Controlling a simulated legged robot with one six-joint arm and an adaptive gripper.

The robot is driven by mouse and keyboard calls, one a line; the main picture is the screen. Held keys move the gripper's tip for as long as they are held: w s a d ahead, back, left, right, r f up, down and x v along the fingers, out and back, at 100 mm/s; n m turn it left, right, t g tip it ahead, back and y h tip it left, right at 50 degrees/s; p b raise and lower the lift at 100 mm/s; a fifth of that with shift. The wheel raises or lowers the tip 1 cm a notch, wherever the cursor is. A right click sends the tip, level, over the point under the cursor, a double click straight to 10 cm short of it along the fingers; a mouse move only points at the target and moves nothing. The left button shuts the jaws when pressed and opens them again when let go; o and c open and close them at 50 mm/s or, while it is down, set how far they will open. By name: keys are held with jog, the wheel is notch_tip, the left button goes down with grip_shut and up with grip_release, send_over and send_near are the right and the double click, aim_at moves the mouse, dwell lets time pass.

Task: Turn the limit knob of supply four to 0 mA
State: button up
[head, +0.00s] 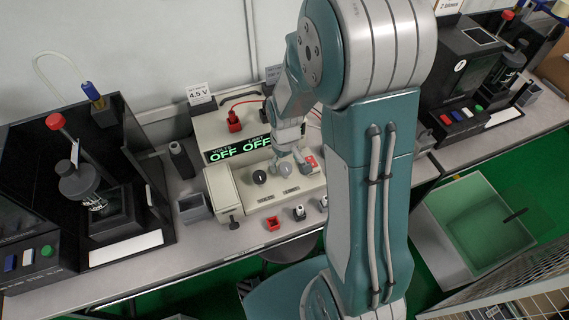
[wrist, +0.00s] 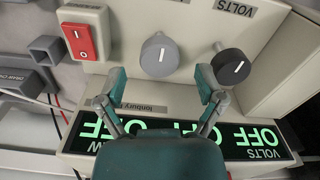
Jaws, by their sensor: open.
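The cream power supply (head: 245,203) stands on the bench, its display (head: 240,148) reading OFF under VOLTS and LIMIT. In the wrist view it appears upside down. The grey knob (wrist: 159,55), which also shows in the head view (head: 285,170), has a nearly upright white mark in the wrist view. The dark volts knob (wrist: 230,64) is beside it. My gripper (wrist: 161,75) is open, its fingertips on either side of the grey knob's near edge; contact cannot be told. A number four is not readable on the supply.
A red rocker switch (wrist: 79,41) sits beside the grey knob, on the side away from the volts knob. The right fingertip is close to the volts knob. A 4.5 V card (head: 198,92) stands behind the supply. A small red box (head: 273,223) lies in front.

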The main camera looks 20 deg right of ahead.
notch_tip(320, 180, up, 10)
dwell(0.3)
jog(key=shift+r, duration=0.15)
notch_tip(320, 180, up, 8)
jog(key=m+t, duration=0.1)
jog(key=t, duration=0.1)
send_over(285, 166)
jog(key=s+a, duration=0.1)
jog(key=s, duration=0.4)
jog(key=s+a+r+m+t, duration=0.1)
jog(key=s+r+t, duration=0.2)
jog(key=s+r, duration=0.3)
jog(key=shift+s+a+r+t, duration=0.3)
jog(key=shift+s+r, duration=0.1)
jog(key=shift+s, duration=1.4)
